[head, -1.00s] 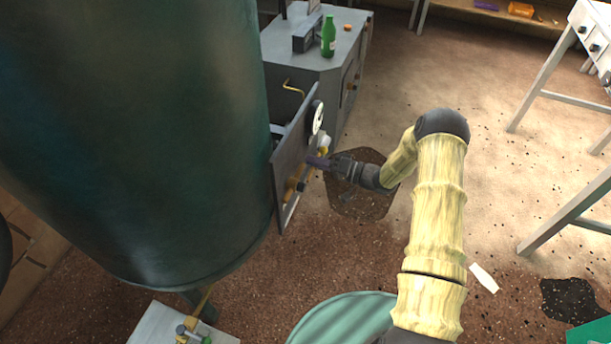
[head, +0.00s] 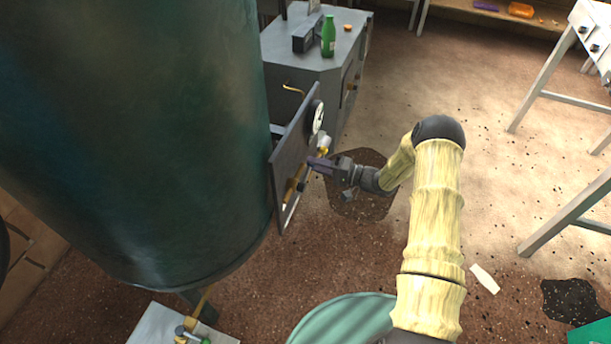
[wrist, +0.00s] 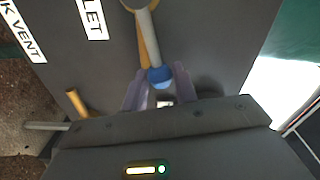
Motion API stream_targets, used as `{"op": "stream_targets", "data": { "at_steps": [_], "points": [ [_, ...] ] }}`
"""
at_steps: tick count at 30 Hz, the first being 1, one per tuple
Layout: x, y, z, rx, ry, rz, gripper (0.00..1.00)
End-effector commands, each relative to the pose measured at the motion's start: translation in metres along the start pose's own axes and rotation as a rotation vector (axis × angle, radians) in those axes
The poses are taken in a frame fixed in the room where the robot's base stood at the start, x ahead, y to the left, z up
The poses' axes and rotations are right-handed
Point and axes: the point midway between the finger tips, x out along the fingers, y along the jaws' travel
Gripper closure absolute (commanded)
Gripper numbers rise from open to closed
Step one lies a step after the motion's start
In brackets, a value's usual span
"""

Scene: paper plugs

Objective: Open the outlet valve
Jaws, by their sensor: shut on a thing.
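A dark grey valve panel (head: 287,150) stands upright beside the big green tank. In the wrist view a pale grey valve lever (wrist: 147,38) with a blue tip (wrist: 160,78) crosses the panel, beside a white label ending in "LET" (wrist: 93,18); the rest of that label is cut off. My gripper (head: 312,162) is at the panel's right face. In the wrist view its two purple fingers (wrist: 160,88) are on either side of the blue tip, shut on the lever's end. In the head view the lever is too small to make out behind my gripper.
A second label reads "K VENT" (wrist: 21,32). The green tank (head: 130,140) stands close at left. Open floor (head: 480,110) lies to the right.

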Motion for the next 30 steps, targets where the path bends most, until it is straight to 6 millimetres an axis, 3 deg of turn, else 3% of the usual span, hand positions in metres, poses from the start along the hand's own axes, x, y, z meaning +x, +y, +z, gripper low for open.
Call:
{"op": "stream_targets", "data": {
  "at_steps": [10,17,18,21,30],
  "points": [
    [0.000,0.018,0.002,0.201,-0.001,0.000,0.84],
    [0.000,0.018,0.002,0.214,-0.001,0.000,0.84],
    [0.000,0.018,0.002,0.213,-0.001,-0.001,0.68],
    [0.000,0.018,0.002,0.213,0.000,-0.001,0.49],
    [0.000,0.018,0.002,0.212,0.000,-0.001,0.49]
  ]
}}
